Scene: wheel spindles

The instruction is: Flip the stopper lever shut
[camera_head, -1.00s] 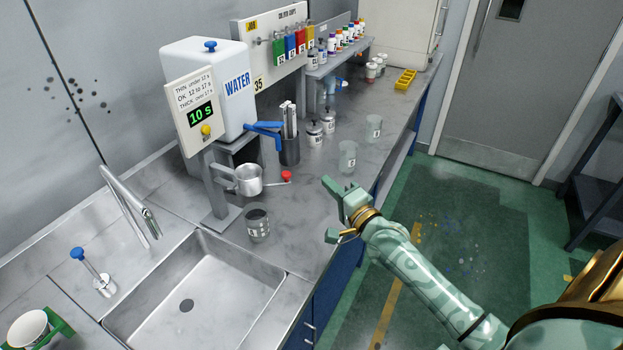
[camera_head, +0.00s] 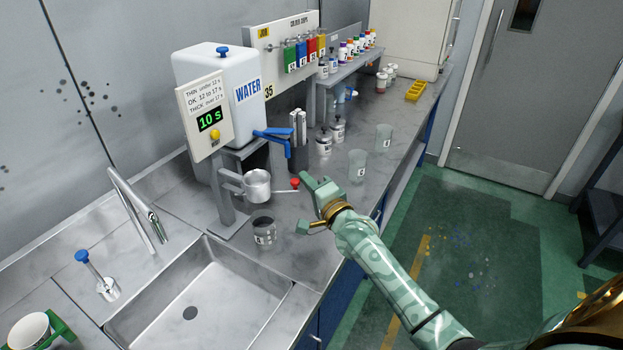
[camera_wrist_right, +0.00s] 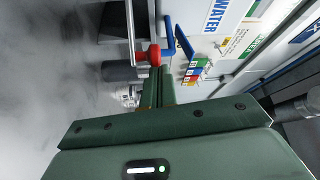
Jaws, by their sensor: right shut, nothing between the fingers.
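The stopper lever is a thin rod with a red knob (camera_head: 295,184). It sticks out to the right from under a small metal cup (camera_head: 257,185) held on a grey stand. My right gripper (camera_head: 305,181) is shut and empty, its tips close beside the red knob on the right. In the right wrist view the red knob (camera_wrist_right: 153,55) stands right at the tips of the shut fingers (camera_wrist_right: 157,83). I cannot tell whether they touch. My left gripper is not in view.
A grey beaker (camera_head: 264,232) stands below the metal cup at the sink's (camera_head: 190,312) edge. A white water tank (camera_head: 210,75) with a blue tap lever (camera_head: 272,138) is behind. Jars and a frosted cup (camera_head: 357,166) stand behind the gripper.

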